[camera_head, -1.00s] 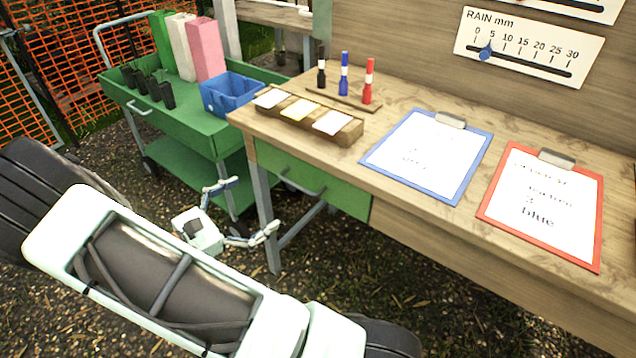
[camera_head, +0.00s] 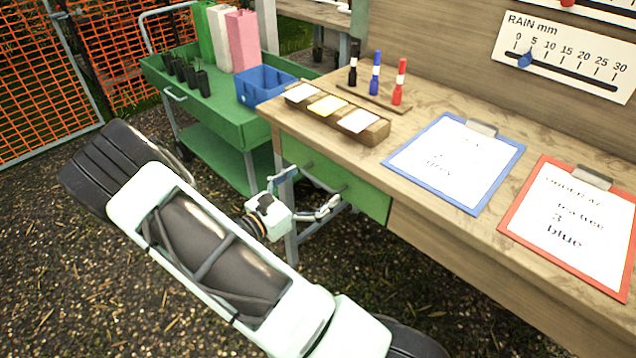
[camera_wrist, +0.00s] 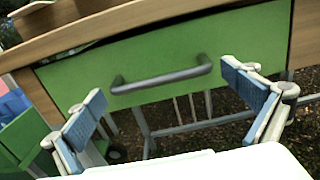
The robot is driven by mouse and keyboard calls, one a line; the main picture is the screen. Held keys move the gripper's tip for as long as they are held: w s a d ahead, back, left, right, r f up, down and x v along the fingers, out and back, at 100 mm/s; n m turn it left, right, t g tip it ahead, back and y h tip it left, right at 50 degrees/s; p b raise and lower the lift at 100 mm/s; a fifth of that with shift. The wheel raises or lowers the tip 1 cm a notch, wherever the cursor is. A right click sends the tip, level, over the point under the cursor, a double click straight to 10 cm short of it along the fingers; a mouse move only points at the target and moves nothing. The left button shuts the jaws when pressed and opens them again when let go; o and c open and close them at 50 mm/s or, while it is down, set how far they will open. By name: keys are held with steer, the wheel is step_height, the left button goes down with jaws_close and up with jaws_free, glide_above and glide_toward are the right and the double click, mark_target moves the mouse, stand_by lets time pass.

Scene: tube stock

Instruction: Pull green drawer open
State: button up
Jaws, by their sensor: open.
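The green drawer (camera_head: 364,197) sits under the left end of the wooden workbench, and its front looks flush with the bench in the head view. Its grey bar handle (camera_head: 322,178) runs along the front. In the wrist view the drawer front (camera_wrist: 230,50) fills the upper middle, with the handle (camera_wrist: 160,79) lying between my fingers across the picture. My gripper (camera_head: 308,192) is open and empty, just in front of the drawer. In the wrist view my gripper (camera_wrist: 168,112) has blue-padded fingers spread wide, one on each side of the handle, apart from it.
A green cart (camera_head: 215,115) with a blue bin (camera_head: 262,86) stands left of the bench. The bench top (camera_head: 425,115) holds a card block (camera_head: 372,133), markers, a blue clipboard (camera_head: 455,165) and a red clipboard (camera_head: 570,222). A bench leg (camera_head: 291,235) stands beside my gripper.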

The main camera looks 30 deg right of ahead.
steer(key=shift+w+d, duration=0.25)
steer(key=shift+d, duration=0.4)
steer(key=c, duration=1.4)
steer(key=p+v, duration=0.1)
steer(key=v, duration=2.6)
steer(key=shift+s, duration=0.1)
steer(key=o, duration=1.4)
steer(key=shift+a, duration=0.1)
